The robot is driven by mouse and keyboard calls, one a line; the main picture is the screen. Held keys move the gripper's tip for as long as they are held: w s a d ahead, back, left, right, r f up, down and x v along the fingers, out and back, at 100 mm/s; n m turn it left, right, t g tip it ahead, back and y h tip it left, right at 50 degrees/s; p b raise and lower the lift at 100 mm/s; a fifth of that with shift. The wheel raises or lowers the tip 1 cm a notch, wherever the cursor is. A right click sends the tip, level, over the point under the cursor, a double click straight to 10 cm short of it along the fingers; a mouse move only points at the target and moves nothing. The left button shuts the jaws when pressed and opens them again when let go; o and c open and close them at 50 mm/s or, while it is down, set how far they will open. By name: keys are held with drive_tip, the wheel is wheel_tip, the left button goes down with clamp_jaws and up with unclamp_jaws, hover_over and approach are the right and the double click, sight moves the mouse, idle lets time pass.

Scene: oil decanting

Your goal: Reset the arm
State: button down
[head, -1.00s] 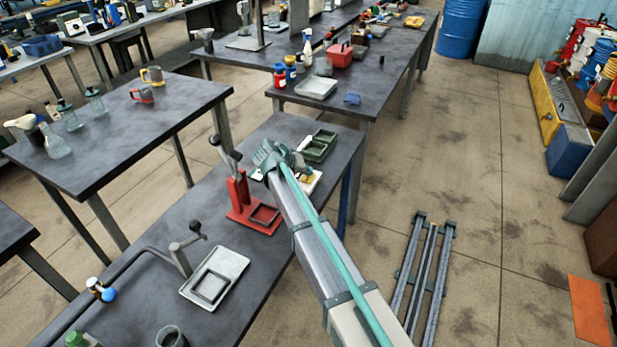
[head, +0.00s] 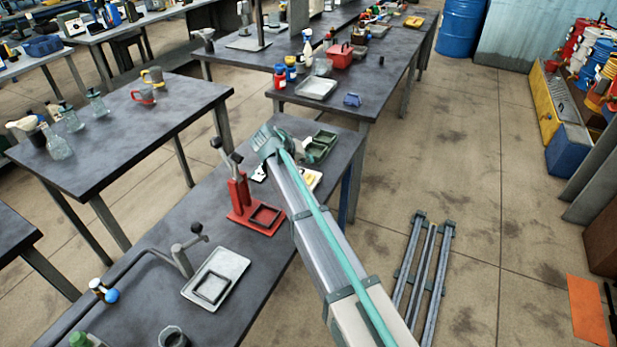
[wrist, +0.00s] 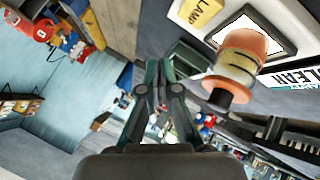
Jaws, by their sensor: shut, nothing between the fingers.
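My arm reaches over the dark workbench in the head view, and its wrist end is above the far part of the bench. My gripper (wrist: 157,85) shows in the wrist view with its two dark fingers together and nothing between them. The fingertips are mostly hidden in the head view behind the wrist. In the wrist view an orange and cream spool-like object (wrist: 236,68) is to the right of the fingers, apart from them as far as I can see.
A red lever press (head: 246,205) stands on the bench left of my arm. A yellow block (wrist: 198,12) shows at the wrist view's top.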

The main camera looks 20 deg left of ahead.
idle(0.4)
drive_tip(key=s+d+f+g, duration=0.1)
drive_tip(key=d+f, duration=0.3)
drive_tip(key=d, duration=0.3)
drive_tip(key=s+d+f+m+g, duration=0.1)
drive_tip(key=d+f, duration=0.3)
drive_tip(key=d, duration=0.3)
drive_tip(key=s+d+f+g, duration=0.1)
drive_tip(key=d+f+g, duration=0.1)
drive_tip(key=d+f, duration=0.35)
drive_tip(key=s+d+f+m+g+y, duration=0.15)
drive_tip(key=s+d+f, duration=0.25)
drive_tip(key=s+d, duration=0.5)
drive_tip(key=s+d+f+m+g+y, duration=0.15)
drive_tip(key=s+d+f, duration=0.3)
drive_tip(key=d, duration=0.85)
drive_tip(key=s+d+f+g, duration=0.1)
drive_tip(key=s+d+f, duration=0.2)
drive_tip(key=s+d, duration=0.4)
drive_tip(key=s+f+g, duration=0.2)
drive_tip(key=s+f, duration=0.4)
drive_tip(key=s, duration=0.4)
drive_tip(key=s+f+g, duration=0.2)
drive_tip(key=s+f, duration=0.4)
drive_tip(key=s, duration=0.4)
drive_tip(key=s+a+f+g, duration=0.1)
drive_tip(key=s+f+g, duration=0.2)
drive_tip(key=s+f, duration=0.3)
drive_tip(key=s, duration=0.5)
drive_tip(key=shift+y, duration=0.4)
